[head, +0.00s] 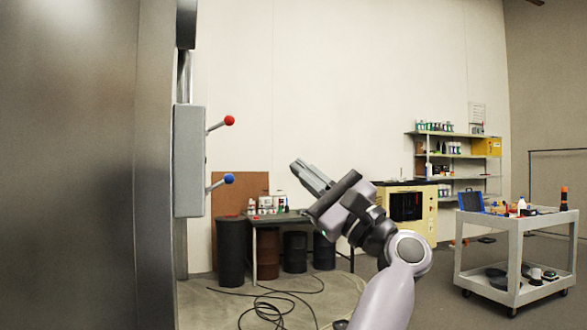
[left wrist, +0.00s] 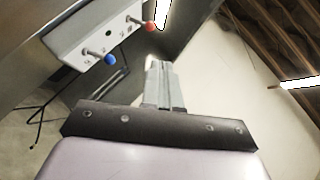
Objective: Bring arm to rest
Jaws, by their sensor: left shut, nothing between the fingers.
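My left gripper (head: 297,165) is raised in the middle of the head view, with its fingers pointing up and to the left. Its arm comes in from the bottom of the picture. In the left wrist view the gripper's fingers (left wrist: 159,66) lie together with nothing between them. The gripper is apart from the grey control box (head: 189,160), which stands to its left in the head view. My right gripper does not show in either view.
The control box carries a red-knobbed lever (head: 229,120) and a blue-knobbed lever (head: 229,178). A large metal panel (head: 70,160) fills the left side. A grey cart (head: 490,250) with tools stands at right. A workbench (head: 268,219), barrels and shelves stand behind. A cable lies on the floor.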

